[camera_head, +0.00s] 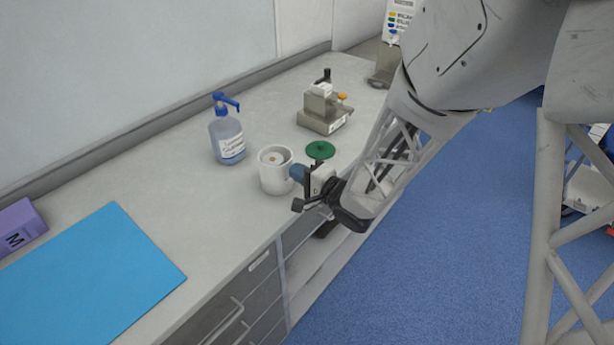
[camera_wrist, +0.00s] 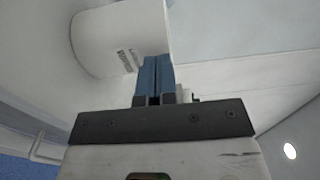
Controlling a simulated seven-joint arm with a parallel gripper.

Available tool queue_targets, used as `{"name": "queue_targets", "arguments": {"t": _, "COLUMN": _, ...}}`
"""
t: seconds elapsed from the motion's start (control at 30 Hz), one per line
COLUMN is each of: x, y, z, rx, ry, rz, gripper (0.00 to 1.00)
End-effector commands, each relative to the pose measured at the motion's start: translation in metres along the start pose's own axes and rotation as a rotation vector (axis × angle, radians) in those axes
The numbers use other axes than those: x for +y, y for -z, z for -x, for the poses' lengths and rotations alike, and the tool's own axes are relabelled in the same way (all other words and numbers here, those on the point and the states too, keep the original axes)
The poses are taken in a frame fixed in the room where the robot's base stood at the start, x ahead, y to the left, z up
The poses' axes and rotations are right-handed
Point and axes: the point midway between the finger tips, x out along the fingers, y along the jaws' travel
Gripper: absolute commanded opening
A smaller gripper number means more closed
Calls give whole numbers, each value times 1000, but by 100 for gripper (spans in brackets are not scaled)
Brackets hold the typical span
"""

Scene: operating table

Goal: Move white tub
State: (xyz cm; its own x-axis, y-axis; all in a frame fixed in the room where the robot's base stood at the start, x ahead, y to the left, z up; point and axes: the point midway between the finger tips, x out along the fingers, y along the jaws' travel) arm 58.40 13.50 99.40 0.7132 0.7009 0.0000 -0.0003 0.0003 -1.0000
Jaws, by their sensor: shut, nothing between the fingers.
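The white tub (camera_head: 274,181) stands upright on the counter near its front edge, open at the top, with a small pale tan thing inside. My gripper (camera_head: 295,173) is at the tub's right side, with its blue fingertips close to the wall. I cannot tell whether they touch it. In the wrist view the two blue fingers (camera_wrist: 154,75) are shut together with nothing between them. The tub (camera_wrist: 105,38) fills the upper left there, and the fingers overlap its right end. Some small print shows on its wall.
A blue-topped pump bottle (camera_head: 227,136) stands behind the tub to the left. A green disc (camera_head: 320,150) is just behind my gripper. A grey device (camera_head: 325,108) stands farther back. A blue mat (camera_head: 90,275) and purple box (camera_head: 20,226) lie at left. Counter between mat and tub is clear.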

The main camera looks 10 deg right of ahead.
Motion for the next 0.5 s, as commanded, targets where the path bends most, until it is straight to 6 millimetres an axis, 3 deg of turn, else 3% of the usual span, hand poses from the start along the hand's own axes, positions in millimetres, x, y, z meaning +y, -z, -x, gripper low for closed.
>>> {"name": "queue_targets", "arguments": {"t": 0.5, "x": 0, "y": 0, "z": -11, "rx": -1, "ry": 0, "rz": 1, "gripper": 0}}
